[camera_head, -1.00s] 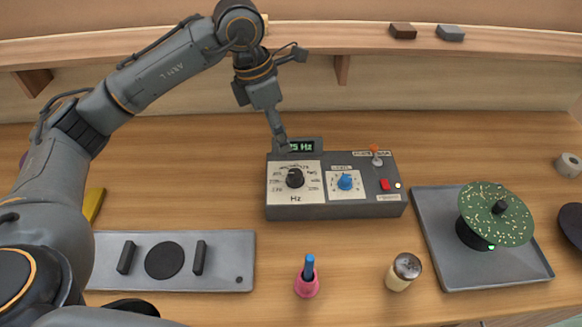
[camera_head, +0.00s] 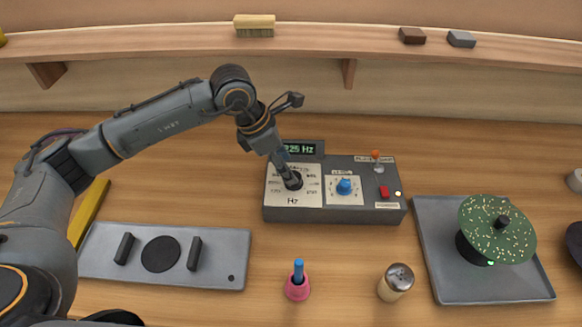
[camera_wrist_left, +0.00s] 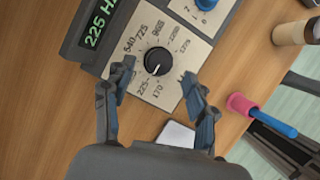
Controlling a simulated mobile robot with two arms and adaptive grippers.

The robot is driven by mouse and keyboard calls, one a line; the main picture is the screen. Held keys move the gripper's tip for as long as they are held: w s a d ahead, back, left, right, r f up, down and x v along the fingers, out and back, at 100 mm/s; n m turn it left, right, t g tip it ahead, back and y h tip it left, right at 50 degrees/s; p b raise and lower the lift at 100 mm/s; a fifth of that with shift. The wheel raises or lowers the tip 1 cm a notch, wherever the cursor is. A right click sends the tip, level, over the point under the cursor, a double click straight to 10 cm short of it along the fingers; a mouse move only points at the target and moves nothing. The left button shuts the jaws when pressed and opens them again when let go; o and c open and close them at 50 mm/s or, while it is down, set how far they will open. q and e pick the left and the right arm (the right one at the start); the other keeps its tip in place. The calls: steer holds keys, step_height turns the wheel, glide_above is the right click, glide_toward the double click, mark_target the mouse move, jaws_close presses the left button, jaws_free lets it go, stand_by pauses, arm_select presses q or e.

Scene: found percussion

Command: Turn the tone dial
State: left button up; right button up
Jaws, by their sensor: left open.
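The tone dial is a black round knob (camera_wrist_left: 157,61) with a white pointer line on a pale plate marked Hz. In the left wrist view the pointer is turned toward the 225 and 170 marks. The display (camera_head: 299,149) reads 225 Hz. My left gripper (camera_head: 291,178) reaches down over the dial in the head view and partly hides it. In the left wrist view the open fingers (camera_wrist_left: 155,91) point at the dial, one toward each side of it. I cannot tell whether they touch it. My right gripper is not in view.
The grey control box also carries a blue level knob (camera_head: 344,186), an orange-tipped switch (camera_head: 376,155) and a red button (camera_head: 384,191). A pink holder (camera_head: 297,288), a shaker (camera_head: 395,282), a grey plate (camera_head: 215,265) and a tray with a green disc (camera_head: 497,229) stand around it.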

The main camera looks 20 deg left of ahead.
mark_target(296, 187)
arm_select(q)
steer(key=shift+p+x, duration=0.3)
steer(key=shift+x, duration=1.6)
steer(key=c, duration=1.1)
